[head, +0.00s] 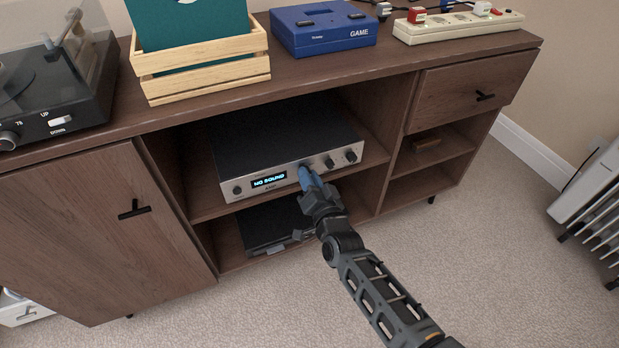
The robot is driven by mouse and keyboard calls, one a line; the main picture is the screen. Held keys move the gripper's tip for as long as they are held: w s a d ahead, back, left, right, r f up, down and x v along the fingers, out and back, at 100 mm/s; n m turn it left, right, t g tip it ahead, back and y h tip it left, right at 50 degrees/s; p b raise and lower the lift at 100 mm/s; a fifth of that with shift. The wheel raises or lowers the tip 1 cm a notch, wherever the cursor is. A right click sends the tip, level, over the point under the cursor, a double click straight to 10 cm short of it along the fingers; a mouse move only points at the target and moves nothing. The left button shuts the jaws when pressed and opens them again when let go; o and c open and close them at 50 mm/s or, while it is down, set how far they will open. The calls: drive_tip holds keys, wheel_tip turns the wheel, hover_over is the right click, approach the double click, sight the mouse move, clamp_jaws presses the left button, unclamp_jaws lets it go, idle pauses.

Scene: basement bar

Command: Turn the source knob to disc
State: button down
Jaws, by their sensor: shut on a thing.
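The amplifier (282,143) stands on the middle shelf of the wooden cabinet, with a silver front and a black top. Its lit display (269,181) reads "NO SOUND". A small knob (238,190) is at the left of the front, and two knobs (343,157) are at the right. My gripper (306,176) reaches the front panel just right of the display, with its blue fingers shut on a knob there. The fingers hide that knob and any marks around it. I cannot read which source it points to.
A black device (270,229) sits on the shelf below, partly behind my gripper. A cabinet door (95,225) with a black handle closes the left side. A turntable (55,75), a wooden record crate (205,85), a blue game box (322,30) and a power strip (458,24) stand on top. Carpet in front is clear.

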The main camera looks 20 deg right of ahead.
drive_tip(key=n, duration=1.1)
drive_tip(key=shift+f+n+t+b, duration=0.1)
drive_tip(key=shift+n+t+b, duration=0.2)
drive_tip(key=shift+b, duration=0.05)
idle(0.5)
drive_tip(key=c, duration=1)
unclamp_jaws()
drive_tip(key=shift+o, duration=0.2)
drive_tip(key=s+p, duration=0.1)
drive_tip(key=s, duration=0.7)
drive_tip(key=shift+f+p, duration=0.15)
drive_tip(key=shift+p, duration=0.25)
drive_tip(key=shift+w+a, duration=0.1)
